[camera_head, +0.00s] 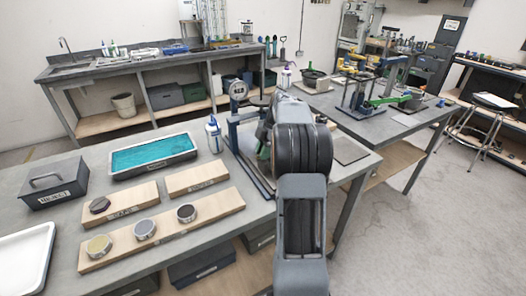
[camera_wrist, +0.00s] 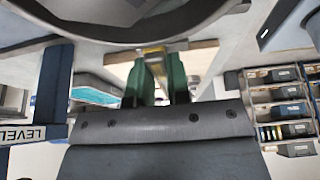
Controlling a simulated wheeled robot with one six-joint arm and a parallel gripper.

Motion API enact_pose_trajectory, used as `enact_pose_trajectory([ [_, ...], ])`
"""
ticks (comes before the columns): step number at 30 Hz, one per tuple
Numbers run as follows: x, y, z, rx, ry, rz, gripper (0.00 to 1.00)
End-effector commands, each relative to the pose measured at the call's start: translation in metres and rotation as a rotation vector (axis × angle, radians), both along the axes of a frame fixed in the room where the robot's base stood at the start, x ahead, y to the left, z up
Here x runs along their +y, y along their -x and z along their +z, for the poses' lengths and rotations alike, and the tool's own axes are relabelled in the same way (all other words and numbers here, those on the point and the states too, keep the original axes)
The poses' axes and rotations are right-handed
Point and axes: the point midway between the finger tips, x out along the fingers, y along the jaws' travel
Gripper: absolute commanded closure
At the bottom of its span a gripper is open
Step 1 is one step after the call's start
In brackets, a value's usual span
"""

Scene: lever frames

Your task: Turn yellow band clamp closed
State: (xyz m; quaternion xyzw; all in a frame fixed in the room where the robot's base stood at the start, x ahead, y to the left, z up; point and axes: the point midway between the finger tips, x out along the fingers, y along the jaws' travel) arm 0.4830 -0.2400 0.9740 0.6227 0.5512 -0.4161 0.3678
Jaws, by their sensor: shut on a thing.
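In the wrist view, my gripper (camera_wrist: 162,66) has green fingers shut on a small yellow piece, the yellow band clamp (camera_wrist: 152,48). Only a short bit of the clamp shows between the fingertips. A large grey round rim (camera_wrist: 110,32) curves across the top of the view, close beyond the fingertips. In the head view my arm covers the middle of the bench, so the clamp and most of the gripper are hidden there. A blue frame (camera_head: 233,135) with a round gauge (camera_head: 239,90) on top stands just left of my arm.
A blue post (camera_wrist: 52,85) labelled LEVEL stands left in the wrist view. On the bench are a teal-lined tray (camera_head: 111,172), a REJECT box (camera_head: 55,185), a white-and-blue bottle (camera_head: 214,135) and wooden boards (camera_head: 232,197) with round pieces. Open floor (camera_head: 430,235) lies to the right.

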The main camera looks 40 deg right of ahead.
Motion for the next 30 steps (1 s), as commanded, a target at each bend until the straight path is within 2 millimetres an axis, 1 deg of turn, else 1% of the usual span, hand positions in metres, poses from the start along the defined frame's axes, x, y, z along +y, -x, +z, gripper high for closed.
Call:
enact_pose_trajectory([
  [9, -0.001, 0.0, 0.001, -0.002, 0.003, 0.003, 1.0],
  [10, -0.001, 0.0, 0.001, -0.002, 0.003, 0.003, 0.81],
  [15, 0.0, 0.0, 0.0, -0.002, 0.002, 0.002, 0.65],
  [18, 0.0, 0.0, 0.0, -0.001, 0.002, 0.003, 0.57],
  [26, -0.001, 0.0, 0.002, -0.002, 0.001, 0.001, 0.57],
  [30, -0.006, 0.0, 0.016, -0.003, 0.002, 0.001, 0.57],
])
